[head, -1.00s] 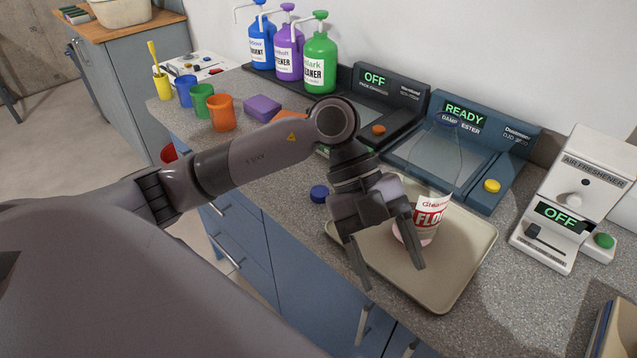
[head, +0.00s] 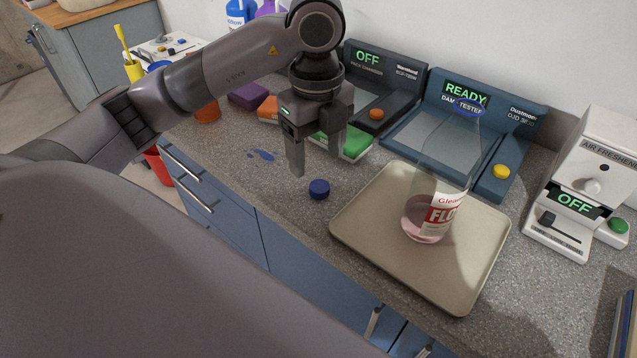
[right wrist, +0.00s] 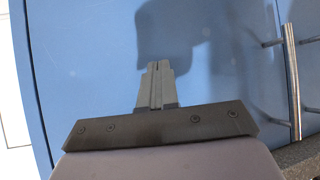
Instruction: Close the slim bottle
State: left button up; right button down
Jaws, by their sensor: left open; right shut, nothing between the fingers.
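The slim bottle (head: 436,185) stands upright on a beige tray (head: 470,280) in the head view. It is clear, with a red-and-white label and pinkish liquid low inside. A blue ring shows at its neck; I cannot tell a cap on it. A round dark blue cap (head: 319,189) lies on the counter just left of the tray. My left gripper (head: 317,165) points down, open and empty, above and behind the cap, left of the bottle. My right gripper (right wrist: 157,85) shows only in the right wrist view, shut and empty, in front of blue cabinet fronts.
Behind the tray stand a blue tester reading READY (head: 440,125) and a dark device reading OFF (head: 380,88). A white air freshener machine (head: 585,185) stands at the right. Green (head: 343,143), orange and purple sponges lie behind the gripper. A blue spill (head: 261,155) marks the counter.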

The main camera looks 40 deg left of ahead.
aim_at(320, 187)
pick_arm(q)
jog(key=shift+d+f, duration=0.1)
jog(key=shift+f, duration=0.85)
jog(key=shift+f, duration=0.1)
jog(key=f, duration=0.5)
jog(key=shift+w, duration=0.4)
jog(key=c, duration=1.1)
